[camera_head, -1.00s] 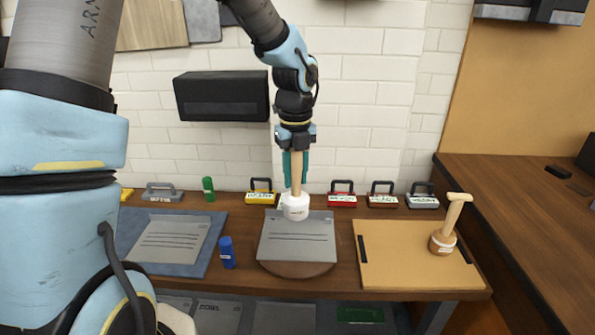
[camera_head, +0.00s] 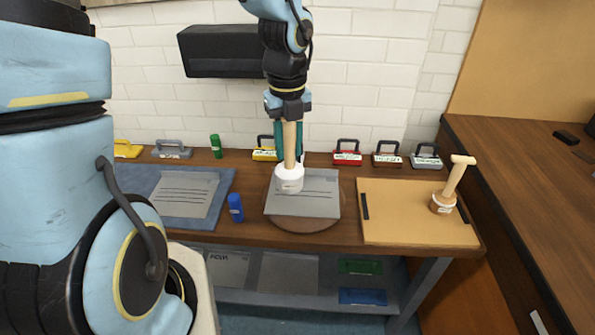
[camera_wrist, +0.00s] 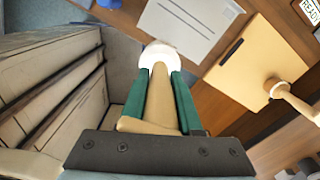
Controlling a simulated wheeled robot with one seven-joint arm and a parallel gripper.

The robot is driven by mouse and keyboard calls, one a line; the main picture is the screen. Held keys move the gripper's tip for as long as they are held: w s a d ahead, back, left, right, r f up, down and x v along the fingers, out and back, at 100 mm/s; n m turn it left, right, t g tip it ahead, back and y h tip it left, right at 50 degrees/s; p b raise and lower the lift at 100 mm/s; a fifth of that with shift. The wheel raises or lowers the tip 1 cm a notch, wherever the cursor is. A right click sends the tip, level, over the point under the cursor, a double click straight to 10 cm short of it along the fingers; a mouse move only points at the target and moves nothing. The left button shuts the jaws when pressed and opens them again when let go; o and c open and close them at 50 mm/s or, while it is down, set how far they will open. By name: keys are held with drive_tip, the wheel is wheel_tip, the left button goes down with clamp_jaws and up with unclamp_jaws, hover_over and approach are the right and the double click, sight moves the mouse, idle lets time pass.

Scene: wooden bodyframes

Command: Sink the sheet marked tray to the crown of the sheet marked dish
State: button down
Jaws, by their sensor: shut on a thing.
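My gripper (camera_head: 289,150) has teal fingers shut on the wooden handle of a white-headed mallet (camera_head: 289,179). The mallet hangs head down over the far left part of a grey sheet (camera_head: 312,202); I cannot tell whether it touches. That sheet lies on a round wooden block (camera_head: 305,224). Another grey sheet (camera_head: 184,194) lies on a blue mat (camera_head: 228,183) at the left. Both have dark lines; their marks are unreadable, so I cannot tell tray from dish. In the wrist view, the white head (camera_wrist: 160,54) shows beyond the fingers, beside a grey sheet (camera_wrist: 188,25).
A brown-headed mallet (camera_head: 444,202) stands on a tan board (camera_head: 410,222) at the right. A blue cylinder (camera_head: 235,207) stands between mat and block. Handled labelled blocks, including a red one (camera_head: 347,158), line the back. Sheets lie on a shelf (camera_head: 300,298) below.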

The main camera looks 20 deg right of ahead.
drive_tip(key=w+d+f+n+b, duration=0.2)
drive_tip(key=w+d+n+b, duration=0.4)
drive_tip(key=n, duration=0.3)
drive_tip(key=shift+w, duration=0.25)
idle(0.4)
wheel_tip(320, 180, down, 10)
drive_tip(key=b, duration=0.7)
wheel_tip(320, 180, up, 10)
drive_tip(key=p, duration=0.8)
drive_tip(key=shift+f, duration=0.25)
